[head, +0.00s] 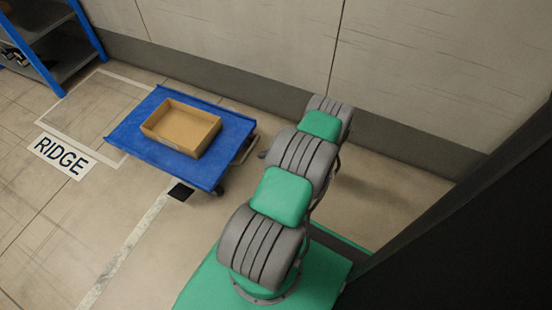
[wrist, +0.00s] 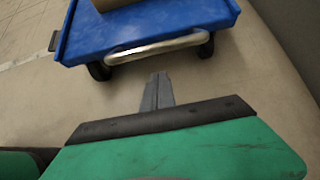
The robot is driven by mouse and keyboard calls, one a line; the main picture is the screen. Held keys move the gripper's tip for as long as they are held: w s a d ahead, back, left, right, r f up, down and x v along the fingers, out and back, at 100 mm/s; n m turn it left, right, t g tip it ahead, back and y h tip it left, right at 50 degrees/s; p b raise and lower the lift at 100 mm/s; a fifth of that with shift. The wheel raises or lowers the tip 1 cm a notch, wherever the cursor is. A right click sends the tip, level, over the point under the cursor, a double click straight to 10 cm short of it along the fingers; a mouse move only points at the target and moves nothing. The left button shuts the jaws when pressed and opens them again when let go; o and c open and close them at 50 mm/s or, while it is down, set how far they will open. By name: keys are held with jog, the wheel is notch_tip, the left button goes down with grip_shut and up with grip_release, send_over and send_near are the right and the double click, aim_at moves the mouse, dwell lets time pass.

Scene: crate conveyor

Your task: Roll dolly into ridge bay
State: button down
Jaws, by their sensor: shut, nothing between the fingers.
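The blue dolly (head: 212,172) stands on the floor in the head view, with an open brown box (head: 180,128) on its deck. Its left end overlaps the right part of the ridge bay, a pale outlined rectangle (head: 90,110) on the floor. The RIDGE sign (head: 62,156) lies in front of the bay. In the wrist view the dolly (wrist: 78,40) shows its metal handle bar (wrist: 155,48) and dark wheels. My gripper (wrist: 158,76) is shut and empty, a little short of the handle bar and apart from it.
A blue-framed shelf (head: 75,45) stands at the upper left, beyond the bay. A wall with a dark base strip (head: 230,88) runs behind the dolly. A pale floor line (head: 130,245) ends near a black square (head: 181,192). The floor at left is clear.

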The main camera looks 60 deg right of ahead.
jog(key=shift+w+a, duration=0.1)
jog(key=shift+w, duration=1.1)
jog(key=shift+w, duration=0.1)
